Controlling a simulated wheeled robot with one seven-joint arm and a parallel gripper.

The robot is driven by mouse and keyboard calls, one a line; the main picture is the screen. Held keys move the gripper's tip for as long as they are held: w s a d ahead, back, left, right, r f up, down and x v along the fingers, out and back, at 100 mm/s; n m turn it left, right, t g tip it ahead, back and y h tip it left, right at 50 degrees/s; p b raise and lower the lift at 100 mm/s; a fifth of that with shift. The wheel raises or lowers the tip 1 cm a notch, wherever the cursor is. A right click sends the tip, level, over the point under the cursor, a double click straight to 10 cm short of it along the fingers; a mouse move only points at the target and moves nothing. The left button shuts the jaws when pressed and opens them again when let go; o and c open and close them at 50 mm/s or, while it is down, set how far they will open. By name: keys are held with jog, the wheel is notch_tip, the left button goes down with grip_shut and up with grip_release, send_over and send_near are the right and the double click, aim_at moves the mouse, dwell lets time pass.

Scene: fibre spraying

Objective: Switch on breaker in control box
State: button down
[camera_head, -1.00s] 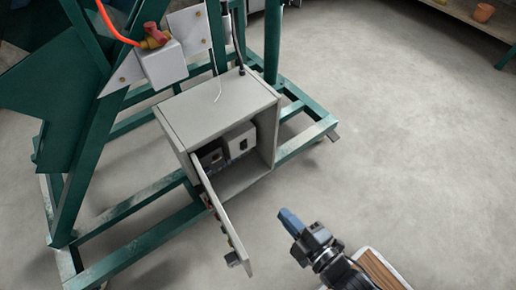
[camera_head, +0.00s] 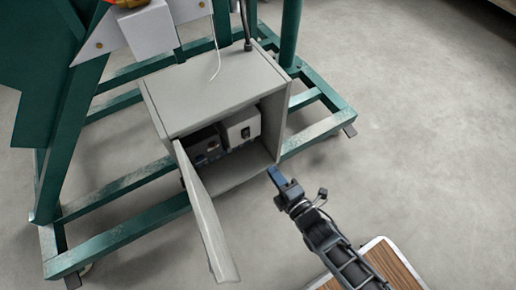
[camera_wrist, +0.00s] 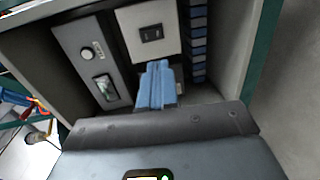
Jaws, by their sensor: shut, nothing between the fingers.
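The control box (camera_head: 212,95) is a grey cabinet on the green frame, with its door (camera_head: 208,225) swung open toward me. Inside, a white breaker unit with a dark switch (camera_head: 245,132) sits at the upper right, and it also shows in the wrist view (camera_wrist: 151,34). My gripper (camera_head: 275,174), with blue fingers, is just outside the box's opening at its lower right. In the wrist view the blue fingers (camera_wrist: 158,68) are shut and empty, and appear just below the white unit. I cannot tell whether they touch it, or which way the switch is set.
A grey panel with a round knob (camera_wrist: 87,53) and a small window is left of the white unit. Blue terminal blocks (camera_wrist: 198,45) line its right side. The open door stands to the left of my arm.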

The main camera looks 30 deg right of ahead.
aim_at(247, 138)
jog(key=w+b, duration=0.1)
jog(key=w, duration=0.3)
jog(key=w+f+b, duration=0.1)
jog(key=w, duration=0.4)
jog(key=w+f+b, duration=0.1)
jog(key=w, duration=0.3)
jog(key=shift+w+b, duration=0.35)
jog(key=shift+b, duration=0.05)
jog(key=shift+f, duration=0.1)
